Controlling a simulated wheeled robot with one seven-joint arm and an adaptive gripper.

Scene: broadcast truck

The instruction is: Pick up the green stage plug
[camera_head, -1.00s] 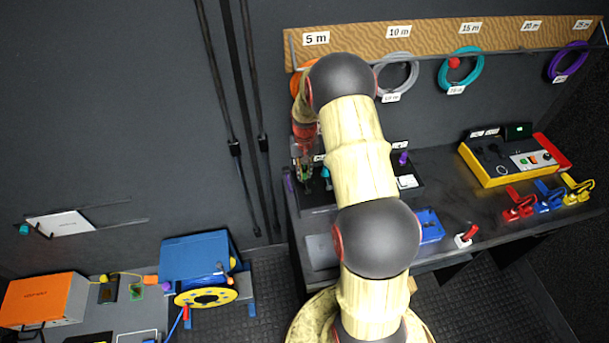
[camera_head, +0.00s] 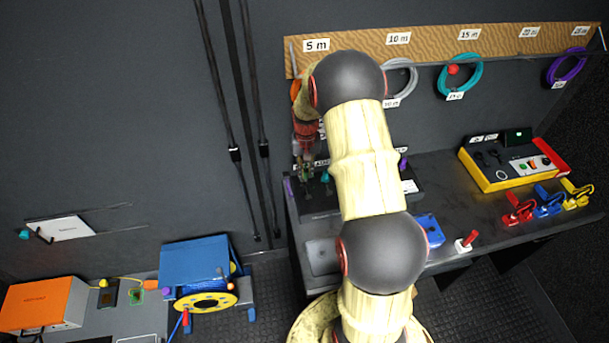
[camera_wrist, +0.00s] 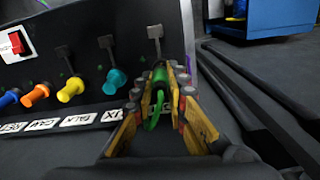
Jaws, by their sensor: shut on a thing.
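The green stage plug (camera_wrist: 159,82) is between the fingers of my gripper (camera_wrist: 160,95) in the wrist view, at the right end of a row of coloured plugs. A green cable loop hangs from it. My gripper is shut on the plug. In the head view my gripper (camera_head: 306,172) is small, at the left end of the dark plug panel, and my arm hides much of the panel. I cannot tell whether the plug is still seated in the panel or clear of it.
Beside it in the wrist view are a teal plug (camera_wrist: 115,80), a yellow plug (camera_wrist: 70,90) and an orange plug (camera_wrist: 35,95), with white labels below. A blue cable reel (camera_head: 196,262) stands lower left. A yellow console (camera_head: 490,175) sits right on the desk.

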